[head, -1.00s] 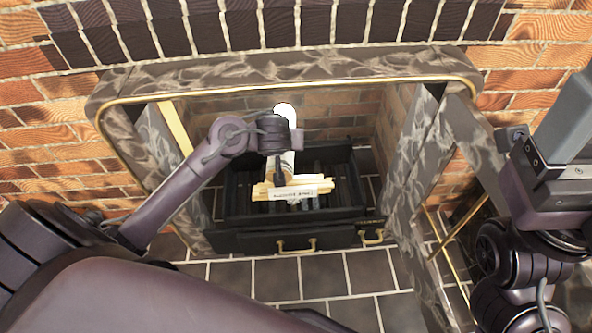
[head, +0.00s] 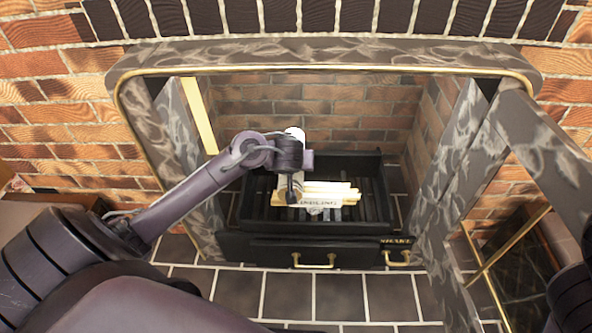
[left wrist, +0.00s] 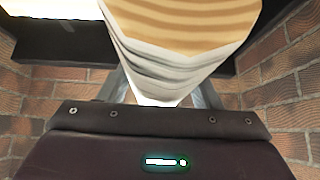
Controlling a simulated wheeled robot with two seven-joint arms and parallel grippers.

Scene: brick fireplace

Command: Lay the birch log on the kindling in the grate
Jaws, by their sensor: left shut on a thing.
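The birch log (head: 296,132) is pale with white bark. My left gripper (head: 291,187) is shut on it over the grate, and the gripper and wrist hide much of it in the head view. In the left wrist view the log (left wrist: 168,75) shows its tan ringed end and white bark between the fingers. The kindling (head: 334,189) is a bundle of pale sticks with a printed label, lying in the black grate (head: 275,247). The log overlaps the left part of the kindling; I cannot tell whether they touch. My right gripper is out of view.
The fireplace opening has a grey marbled surround (head: 330,50) with brass trim. A marbled door with a glass pane (head: 520,235) stands open at the right. Brass handles (head: 314,261) stick out at the grate's front. The dark tiled hearth (head: 340,297) in front is clear.

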